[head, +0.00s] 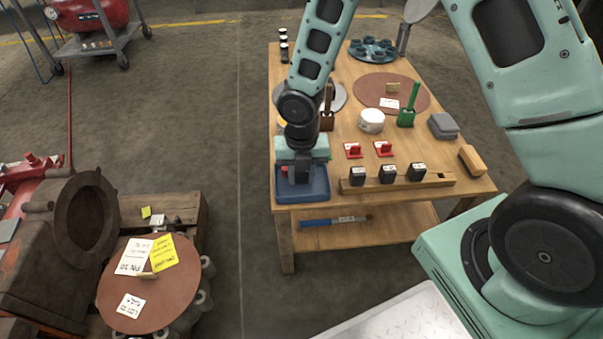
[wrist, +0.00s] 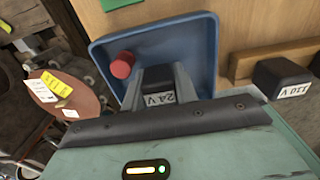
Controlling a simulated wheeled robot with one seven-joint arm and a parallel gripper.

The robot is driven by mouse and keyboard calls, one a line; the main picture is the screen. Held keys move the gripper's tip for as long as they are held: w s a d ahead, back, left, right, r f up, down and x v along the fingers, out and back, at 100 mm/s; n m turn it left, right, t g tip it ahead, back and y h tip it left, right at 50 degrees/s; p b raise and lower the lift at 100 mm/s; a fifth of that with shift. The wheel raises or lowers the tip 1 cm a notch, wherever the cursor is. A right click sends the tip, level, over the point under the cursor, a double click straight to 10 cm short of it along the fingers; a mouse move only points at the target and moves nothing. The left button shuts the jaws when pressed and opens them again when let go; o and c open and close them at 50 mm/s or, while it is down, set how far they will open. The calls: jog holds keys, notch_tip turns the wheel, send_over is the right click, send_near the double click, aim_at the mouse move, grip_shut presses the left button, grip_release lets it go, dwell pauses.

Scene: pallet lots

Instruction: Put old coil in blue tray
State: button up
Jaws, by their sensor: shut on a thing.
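The blue tray (head: 304,196) stands at the near left corner of the wooden table, and its walls show in the wrist view (wrist: 207,45). My gripper (head: 300,173) points down over the tray. In the wrist view my gripper (wrist: 160,80) is shut on a black coil with a white 24 V label (wrist: 160,98). The coil is within the tray's outline; I cannot tell whether it touches the floor. A red round piece (wrist: 122,65) lies in the tray, left of the coil.
A wooden rack (head: 440,181) right of the tray bears three black labelled blocks; one reads 110 V (wrist: 284,78). Red pieces (head: 383,148), a white round can (head: 371,120) and a brown disc (head: 419,98) are farther back. A loaded pallet (head: 190,212) stands left, across clear floor.

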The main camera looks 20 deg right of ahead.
jog(key=o, duration=1)
jog(key=shift+f, duration=0.15)
jog(key=shift+o, duration=0.2)
notch_tip(320, 180, up, 12)
jog(key=p, duration=0.6)
jog(key=shift+r, duration=0.2)
jog(key=s+a+r+m, duration=0.2)
jog(key=s+r+m, duration=0.5)
jog(key=s+m, duration=0.3)
jog(key=s+a+r+m, duration=0.3)
jog(key=s+r+m, duration=0.4)
jog(key=s+m, duration=0.3)
jog(key=m, duration=0.4)
jog(key=shift+s+r+m+y, duration=0.3)
jog(key=shift+s+r+m, duration=0.05)
jog(key=shift+m, duration=0.05)
